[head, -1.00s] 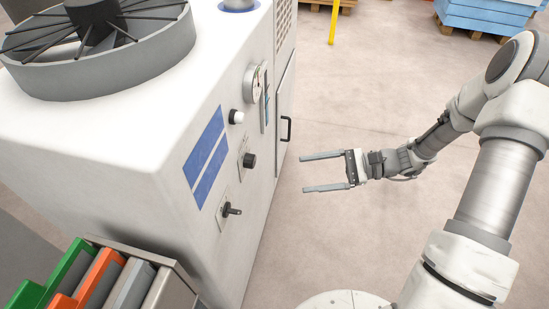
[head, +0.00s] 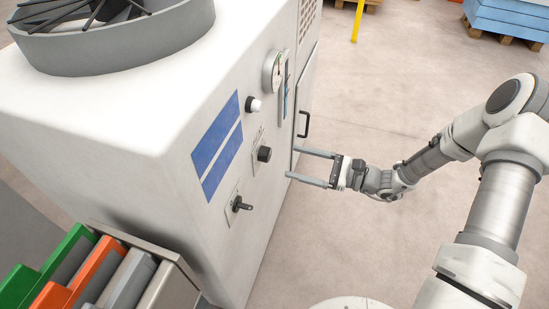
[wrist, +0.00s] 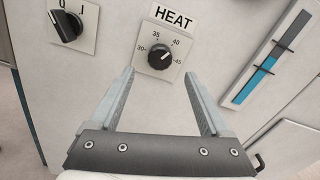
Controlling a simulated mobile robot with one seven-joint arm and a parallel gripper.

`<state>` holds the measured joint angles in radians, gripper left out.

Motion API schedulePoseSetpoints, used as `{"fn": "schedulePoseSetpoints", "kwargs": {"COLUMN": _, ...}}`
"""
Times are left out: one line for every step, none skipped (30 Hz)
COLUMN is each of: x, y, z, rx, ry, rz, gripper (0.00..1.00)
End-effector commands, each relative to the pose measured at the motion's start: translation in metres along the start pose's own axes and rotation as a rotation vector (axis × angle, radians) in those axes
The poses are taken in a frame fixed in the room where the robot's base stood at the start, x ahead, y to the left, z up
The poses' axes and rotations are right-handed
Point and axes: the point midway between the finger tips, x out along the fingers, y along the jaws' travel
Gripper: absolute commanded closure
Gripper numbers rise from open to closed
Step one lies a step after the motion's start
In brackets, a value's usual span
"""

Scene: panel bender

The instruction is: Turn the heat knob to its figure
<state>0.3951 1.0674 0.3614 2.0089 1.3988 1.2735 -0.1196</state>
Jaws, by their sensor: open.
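The black heat knob (wrist: 159,57) is on a pale plate under a "HEAT" label, with the figures 30, 35, 40 and 45 around it. Its white mark points to the upper right, roughly toward 40. In the head view the knob (head: 264,154) juts from the machine's side panel. My gripper (head: 295,163) is open and empty, its fingers pointing at the panel from the right. In the wrist view my gripper (wrist: 158,73) has one fingertip on each side below the knob, apart from it. The exact gap to the knob is unclear.
A black rotary switch (head: 240,204) marked O and I sits nearby on the panel. A white button (head: 253,104), a round dial (head: 273,70), a blue level gauge (wrist: 269,63) and a door handle (head: 304,124) are also there.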

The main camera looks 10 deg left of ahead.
Motion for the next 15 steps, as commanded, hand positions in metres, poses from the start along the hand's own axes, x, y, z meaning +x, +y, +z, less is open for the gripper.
{"fn": "schedulePoseSetpoints", "kwargs": {"x": 0.012, "y": 0.002, "z": -0.001, "rx": -0.001, "ry": -0.003, "rz": 0.005, "gripper": 0.19}}
{"fn": "schedulePoseSetpoints", "kwargs": {"x": 0.018, "y": 0.002, "z": -0.001, "rx": -0.001, "ry": -0.002, "rz": 0.004, "gripper": 0.19}}
{"fn": "schedulePoseSetpoints", "kwargs": {"x": 0.026, "y": 0.002, "z": -0.002, "rx": -0.002, "ry": -0.001, "rz": 0.005, "gripper": 0.19}}
{"fn": "schedulePoseSetpoints", "kwargs": {"x": 0.032, "y": 0.001, "z": -0.001, "rx": -0.002, "ry": -0.002, "rz": 0.003, "gripper": 0.19}}
{"fn": "schedulePoseSetpoints", "kwargs": {"x": 0.037, "y": 0.001, "z": -0.001, "rx": -0.002, "ry": -0.002, "rz": 0.004, "gripper": 0.19}}
{"fn": "schedulePoseSetpoints", "kwargs": {"x": 0.044, "y": 0.002, "z": -0.001, "rx": -0.002, "ry": -0.002, "rz": 0.004, "gripper": 0.19}}
{"fn": "schedulePoseSetpoints", "kwargs": {"x": 0.048, "y": 0.001, "z": -0.001, "rx": -0.002, "ry": -0.001, "rz": 0.003, "gripper": 0.19}}
{"fn": "schedulePoseSetpoints", "kwargs": {"x": 0.052, "y": 0.001, "z": -0.001, "rx": -0.003, "ry": -0.001, "rz": 0.003, "gripper": 0.19}}
{"fn": "schedulePoseSetpoints", "kwargs": {"x": 0.057, "y": 0.001, "z": -0.001, "rx": -0.002, "ry": -0.001, "rz": 0.003, "gripper": 0.19}}
{"fn": "schedulePoseSetpoints", "kwargs": {"x": 0.06, "y": 0.001, "z": -0.001, "rx": -0.002, "ry": -0.001, "rz": 0.002, "gripper": 0.19}}
{"fn": "schedulePoseSetpoints", "kwargs": {"x": 0.062, "y": 0.001, "z": 0.0, "rx": -0.002, "ry": -0.001, "rz": 0.002, "gripper": 0.19}}
{"fn": "schedulePoseSetpoints", "kwargs": {"x": 0.065, "y": 0.001, "z": 0.0, "rx": -0.002, "ry": -0.001, "rz": 0.002, "gripper": 0.19}}
{"fn": "schedulePoseSetpoints", "kwargs": {"x": 0.067, "y": 0.0, "z": 0.0, "rx": -0.002, "ry": -0.001, "rz": 0.002, "gripper": 0.19}}
{"fn": "schedulePoseSetpoints", "kwargs": {"x": 0.068, "y": 0.0, "z": 0.0, "rx": -0.002, "ry": -0.001, "rz": 0.001, "gripper": 0.19}}
{"fn": "schedulePoseSetpoints", "kwargs": {"x": 0.069, "y": 0.0, "z": 0.0, "rx": -0.002, "ry": -0.001, "rz": 0.001, "gripper": 0.19}}
